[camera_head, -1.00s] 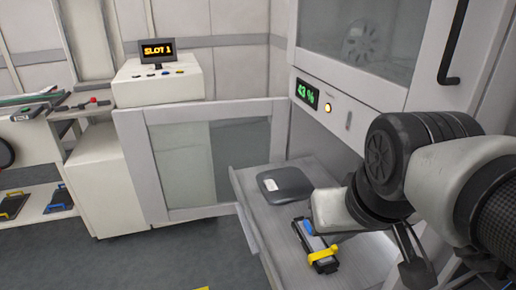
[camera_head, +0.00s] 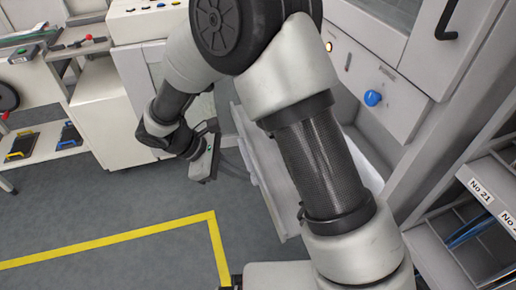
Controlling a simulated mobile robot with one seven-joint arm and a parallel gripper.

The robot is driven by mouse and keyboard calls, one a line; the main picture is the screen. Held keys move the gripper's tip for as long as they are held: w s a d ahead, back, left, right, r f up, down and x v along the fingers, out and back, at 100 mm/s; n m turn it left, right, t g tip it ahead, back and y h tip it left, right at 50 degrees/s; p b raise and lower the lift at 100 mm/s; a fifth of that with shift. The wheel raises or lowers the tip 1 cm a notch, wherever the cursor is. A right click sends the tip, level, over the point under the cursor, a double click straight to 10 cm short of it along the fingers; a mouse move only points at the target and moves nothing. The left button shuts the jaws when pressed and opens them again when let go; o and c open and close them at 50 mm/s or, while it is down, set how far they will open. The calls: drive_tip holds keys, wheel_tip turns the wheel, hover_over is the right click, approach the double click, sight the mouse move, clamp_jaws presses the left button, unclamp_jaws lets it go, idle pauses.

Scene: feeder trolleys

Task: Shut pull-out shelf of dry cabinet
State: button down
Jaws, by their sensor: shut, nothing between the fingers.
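The pull-out shelf (camera_head: 270,185) of the dry cabinet (camera_head: 405,112) stands pulled out. My arm crosses in front of it and hides most of its top and whatever lies on it. A strip of its front edge shows left of my arm. My gripper (camera_head: 232,168) hangs low, left of this front edge, on the outer side of the shelf. Its fingers are shut and empty. They are dark and small, and I cannot tell whether they touch the shelf front.
A blue knob (camera_head: 373,98) sits on the cabinet panel. A rack with labelled slots (camera_head: 480,195) stands close on the right. A white bench with dark tools (camera_head: 40,140) is at left. The floor in front, with a yellow line (camera_head: 110,243), is clear.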

drive_tip(key=s+a+f+n+t+h+p, duration=0.1)
drive_tip(key=s+a+f+n, duration=0.1)
drive_tip(key=a+f+n, duration=0.5)
drive_tip(key=m+b, duration=0.1)
drive_tip(key=m, duration=0.2)
approach(270, 204)
wheel_tip(270, 204, down, 4)
drive_tip(key=d, duration=0.1)
drive_tip(key=w+d, duration=0.1)
drive_tip(key=shift+d+f+b, duration=0.3)
drive_tip(key=shift+d+b, duration=0.05)
drive_tip(key=shift+w+d, duration=0.1)
drive_tip(key=shift+d, duration=0.35)
